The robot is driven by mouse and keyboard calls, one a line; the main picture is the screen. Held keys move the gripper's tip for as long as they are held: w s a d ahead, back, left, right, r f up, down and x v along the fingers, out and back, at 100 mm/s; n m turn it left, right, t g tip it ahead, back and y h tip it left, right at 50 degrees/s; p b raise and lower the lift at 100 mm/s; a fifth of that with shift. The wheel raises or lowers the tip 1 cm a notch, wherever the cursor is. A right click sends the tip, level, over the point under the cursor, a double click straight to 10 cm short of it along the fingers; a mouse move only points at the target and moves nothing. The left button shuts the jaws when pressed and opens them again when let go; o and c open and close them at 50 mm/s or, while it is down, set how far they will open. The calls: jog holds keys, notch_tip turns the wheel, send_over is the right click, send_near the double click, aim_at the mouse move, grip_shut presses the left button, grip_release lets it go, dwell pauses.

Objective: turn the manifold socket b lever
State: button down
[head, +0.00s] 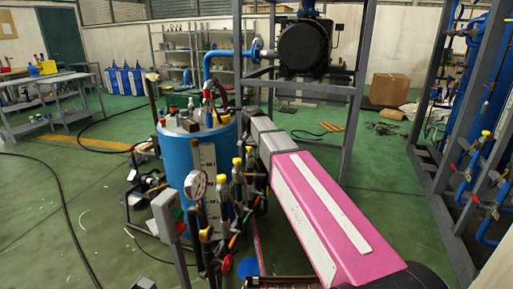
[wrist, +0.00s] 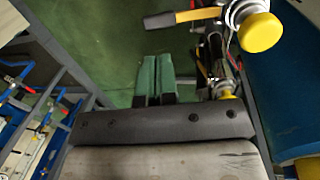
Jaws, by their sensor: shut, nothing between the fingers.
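The manifold (head: 225,205) is a row of upright valve fittings with yellow caps and small levers, in front of the blue tank in the head view. I cannot tell which lever belongs to socket b. In the wrist view, my gripper (wrist: 158,62) has two green fingers together and empty. A valve with a yellow lever (wrist: 198,15) and a yellow cap (wrist: 261,33) is ahead and to the right of the fingertips, apart from them. Another valve fitting (wrist: 215,65) stands close right of the fingers. In the head view the gripper is not clearly visible among the fittings.
The blue tank (head: 190,160) stands behind the manifold, with a pressure gauge (head: 196,185) in front. A grey switch box (head: 167,214) on a post is at the left. Grey frame posts (head: 360,95) rise behind my arm. Green floor (head: 60,200) is open at the left.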

aim_at(263, 174)
jog(key=f, duration=0.5)
jog(key=d+f, duration=0.1)
jog(key=f, duration=0.2)
jog(key=shift+s+d+f, duration=0.1)
jog(key=shift+s+f, duration=0.1)
jog(key=shift+f, duration=0.05)
jog(key=shift+f, duration=0.1)
jog(key=shift+s+d+f+t+y, duration=0.2)
jog(key=shift+d+f+t+y, duration=0.1)
jog(key=shift+f+y, duration=0.4)
jog(key=shift+s+d+f+t+y, duration=0.1)
jog(key=shift+d+f+t+y, duration=0.1)
jog(key=shift+f+y, duration=0.3)
jog(key=shift+d+f+t+y, duration=0.1)
jog(key=shift+f+t+y, duration=0.15)
jog(key=shift+y, duration=0.45)
jog(key=w+a+f+t+y, duration=0.1)
jog(key=a+f+t+y, duration=0.1)
jog(key=f+y, duration=0.4)
jog(key=shift+x, duration=1.25)
jog(key=shift+s+d+f, duration=0.1)
jog(key=shift+f, duration=0.1)
